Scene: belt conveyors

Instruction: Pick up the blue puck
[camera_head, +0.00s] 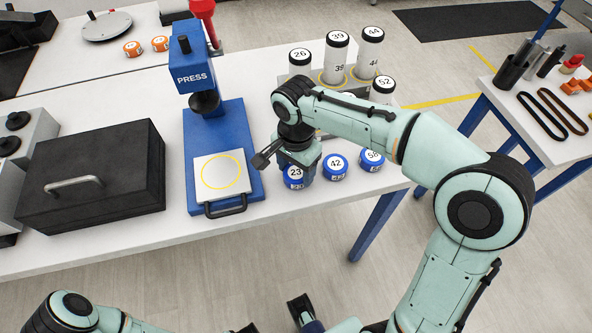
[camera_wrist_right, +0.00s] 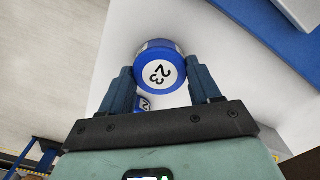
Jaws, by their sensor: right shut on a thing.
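The blue puck marked 23 (camera_head: 294,176) is at the front edge of the white table, to the right of the press. My right gripper (camera_head: 296,164) reaches down over it, partly hidden by its own wrist. In the right wrist view the blue puck (camera_wrist_right: 159,70) sits between the fingertips of the right gripper (camera_wrist_right: 160,82), which is shut on it. I cannot tell whether it is clear of the table. My left arm shows at the bottom left of the head view.
Blue pucks 42 (camera_head: 335,166) and 58 (camera_head: 371,160) stand close to the right. The blue press (camera_head: 228,140) and a black case (camera_head: 93,170) are to the left. White cylinders, including 26 (camera_head: 300,64), stand behind my right arm. A side table (camera_head: 560,140) is at right.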

